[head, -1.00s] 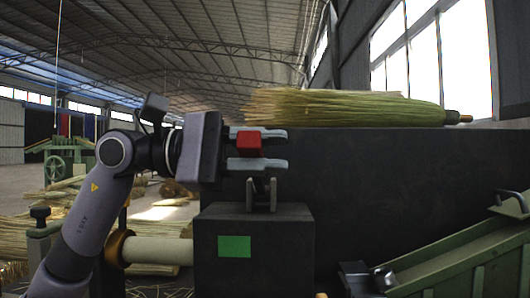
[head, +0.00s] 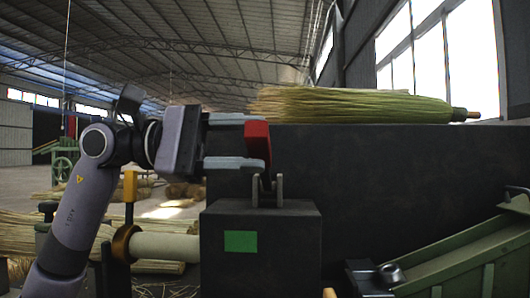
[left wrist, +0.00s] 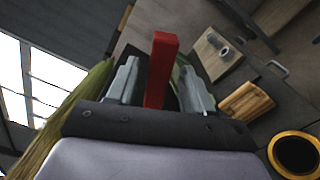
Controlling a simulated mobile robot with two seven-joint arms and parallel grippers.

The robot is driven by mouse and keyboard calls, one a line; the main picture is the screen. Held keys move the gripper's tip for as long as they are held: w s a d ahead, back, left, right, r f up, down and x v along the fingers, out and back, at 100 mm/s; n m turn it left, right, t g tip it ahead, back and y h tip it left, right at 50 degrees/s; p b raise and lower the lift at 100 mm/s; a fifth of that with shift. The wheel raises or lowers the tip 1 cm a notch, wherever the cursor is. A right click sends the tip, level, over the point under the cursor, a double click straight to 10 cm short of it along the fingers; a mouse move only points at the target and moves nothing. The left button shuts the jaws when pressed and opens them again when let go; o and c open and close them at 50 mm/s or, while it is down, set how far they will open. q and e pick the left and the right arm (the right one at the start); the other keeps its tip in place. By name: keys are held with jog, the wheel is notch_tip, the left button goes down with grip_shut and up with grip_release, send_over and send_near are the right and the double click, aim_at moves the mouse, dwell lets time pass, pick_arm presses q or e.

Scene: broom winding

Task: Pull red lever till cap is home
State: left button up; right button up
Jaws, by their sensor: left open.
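The red lever (head: 258,145) stands in a grey bracket on a dark box (head: 265,240) with a green patch, its top leaning slightly left. My left gripper (head: 262,140) is open, its two grey fingers reaching right to the lever, one near its top and one near its base. In the left wrist view the lever (left wrist: 160,70) stands between the two spread fingers (left wrist: 158,66); I cannot tell if either touches it. A brown-gold ring (head: 124,243) sits around a pale shaft left of the box. I cannot tell which part is the cap. My right gripper is out of view.
A long dark block (head: 400,170) stands behind the box, with a straw broom bundle (head: 350,105) lying on top. A green sloped chute (head: 465,255) is at the right. A yellow block (head: 130,186) stands on a post near the ring.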

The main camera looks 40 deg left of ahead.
pick_arm(q)
jog(key=shift+b+v, duration=0.35)
jog(key=shift+v, duration=1.4)
